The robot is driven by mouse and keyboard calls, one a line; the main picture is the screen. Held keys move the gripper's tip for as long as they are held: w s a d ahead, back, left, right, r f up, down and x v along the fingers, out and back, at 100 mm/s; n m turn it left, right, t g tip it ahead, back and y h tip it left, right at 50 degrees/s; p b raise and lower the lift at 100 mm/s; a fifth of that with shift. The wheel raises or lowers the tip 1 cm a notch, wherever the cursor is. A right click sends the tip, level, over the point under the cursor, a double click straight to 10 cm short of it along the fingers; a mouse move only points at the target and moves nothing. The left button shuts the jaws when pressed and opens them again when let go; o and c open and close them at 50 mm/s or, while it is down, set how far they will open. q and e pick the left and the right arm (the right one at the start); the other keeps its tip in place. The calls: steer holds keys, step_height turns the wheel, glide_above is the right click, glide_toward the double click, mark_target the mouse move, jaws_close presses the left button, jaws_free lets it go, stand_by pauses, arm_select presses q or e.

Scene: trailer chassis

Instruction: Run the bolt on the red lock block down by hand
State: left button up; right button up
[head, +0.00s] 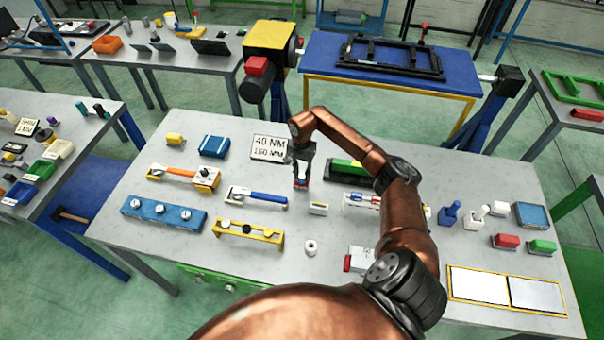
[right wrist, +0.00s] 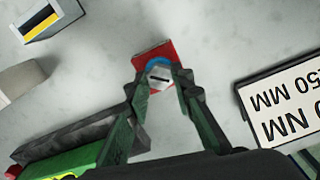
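The red lock block (right wrist: 146,50) lies on the grey table under my right gripper; only a sliver of it (head: 301,185) shows in the head view. A bolt (right wrist: 160,78) with a pale grey head, a dark mark on top and a blue ring around it shows over the block in the right wrist view. My right gripper (right wrist: 162,75) points down with one fingertip at each side of the bolt head, closed in on it. In the head view the right gripper (head: 302,172) hides the bolt. My left gripper is not in view.
A sign (head: 269,148) reading 40 NM stands behind the gripper. A green and black block (head: 346,170) is close to its right. A white block (head: 318,208), a blue-handled tool (head: 255,195) and a yellow stand (head: 248,231) are in front. Table between them is bare.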

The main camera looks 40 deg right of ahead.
jaws_close()
steer(key=shift+m, duration=0.3)
